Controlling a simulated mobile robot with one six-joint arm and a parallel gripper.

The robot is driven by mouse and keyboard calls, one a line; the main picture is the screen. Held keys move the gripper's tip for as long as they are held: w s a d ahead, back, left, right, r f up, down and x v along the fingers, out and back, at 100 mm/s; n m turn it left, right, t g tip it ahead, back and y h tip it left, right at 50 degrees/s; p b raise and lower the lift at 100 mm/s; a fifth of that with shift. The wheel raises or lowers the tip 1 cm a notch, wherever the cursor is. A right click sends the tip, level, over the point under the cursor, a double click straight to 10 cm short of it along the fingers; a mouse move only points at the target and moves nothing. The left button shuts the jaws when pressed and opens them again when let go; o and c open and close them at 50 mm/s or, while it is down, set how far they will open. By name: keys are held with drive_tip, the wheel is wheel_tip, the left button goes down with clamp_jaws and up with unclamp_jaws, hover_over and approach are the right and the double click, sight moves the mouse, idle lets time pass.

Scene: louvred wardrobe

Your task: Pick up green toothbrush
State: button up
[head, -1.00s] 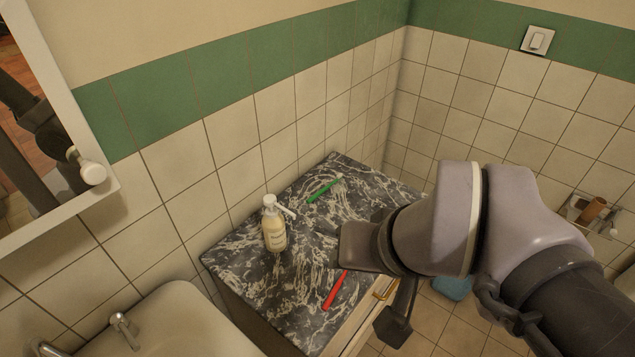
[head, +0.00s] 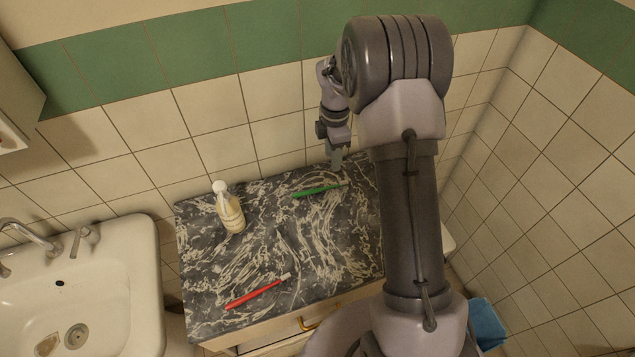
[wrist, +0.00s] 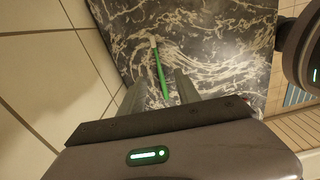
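The green toothbrush (head: 320,190) lies flat near the back edge of the black and white marbled counter (head: 260,262). In the wrist view the toothbrush (wrist: 160,72) lies ahead of the fingertips, with its lower end between them in the picture. My gripper (head: 336,160) is above the back of the counter, close to the right end of the toothbrush. In the wrist view its two fingers (wrist: 160,92) are apart with nothing held between them. The exact height of the fingers over the counter is hard to tell.
A white pump bottle (head: 231,212) stands on the left of the counter. A red toothbrush (head: 256,292) lies near the front. A white sink (head: 130,290) adjoins on the left. The tiled wall (head: 205,110) is close behind my gripper. The counter's middle is clear.

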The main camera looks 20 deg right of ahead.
drive_tip(key=b, duration=0.2)
hover_over(330, 185)
drive_tip(key=f, duration=0.7)
drive_tip(key=shift+s+f, duration=0.3)
drive_tip(key=f, duration=0.1)
drive_tip(key=f+b, duration=0.1)
drive_tip(key=f, duration=0.1)
drive_tip(key=f+b, duration=0.1)
drive_tip(key=f, duration=0.1)
drive_tip(key=shift+w+f, duration=0.15)
drive_tip(key=shift+w, duration=0.2)
drive_tip(key=shift+s, duration=0.1)
drive_tip(key=shift+c, duration=1)
clamp_jaws()
